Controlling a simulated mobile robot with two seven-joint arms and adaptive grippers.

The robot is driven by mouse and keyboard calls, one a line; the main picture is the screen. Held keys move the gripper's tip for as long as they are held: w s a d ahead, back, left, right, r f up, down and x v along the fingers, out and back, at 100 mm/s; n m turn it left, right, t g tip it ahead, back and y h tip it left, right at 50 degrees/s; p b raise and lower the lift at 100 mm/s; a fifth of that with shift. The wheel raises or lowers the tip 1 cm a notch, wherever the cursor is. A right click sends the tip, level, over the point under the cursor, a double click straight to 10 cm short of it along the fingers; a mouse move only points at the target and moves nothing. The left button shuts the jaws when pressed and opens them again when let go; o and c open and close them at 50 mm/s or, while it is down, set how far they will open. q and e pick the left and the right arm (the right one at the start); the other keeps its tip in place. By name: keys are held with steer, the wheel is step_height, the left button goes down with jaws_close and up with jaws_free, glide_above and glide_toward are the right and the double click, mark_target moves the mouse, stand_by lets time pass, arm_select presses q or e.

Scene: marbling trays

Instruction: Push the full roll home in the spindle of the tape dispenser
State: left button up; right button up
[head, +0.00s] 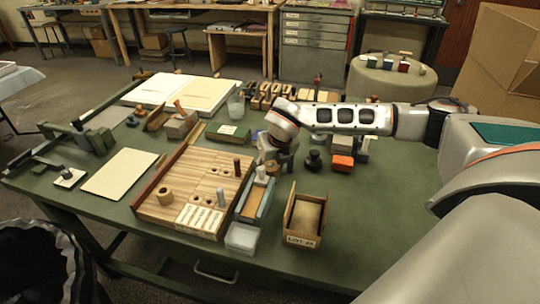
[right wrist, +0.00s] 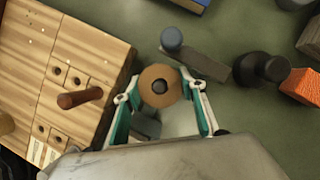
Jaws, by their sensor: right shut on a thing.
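The full roll (right wrist: 150,78), a brown disc with a dark centre, lies between the fingers of my right gripper (right wrist: 160,98) in the right wrist view. The teal-padded fingers are shut on it from both sides. The spindle is not clearly seen, nor how deep the roll sits. My left gripper is not in view.
Left of the gripper is a wooden board (head: 177,178) with holes, pegs and a tan roll (head: 165,195). A dark knobbed object (head: 314,160) and orange block (head: 342,163) are to the right.

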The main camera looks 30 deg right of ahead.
steer(key=o, duration=1.2)
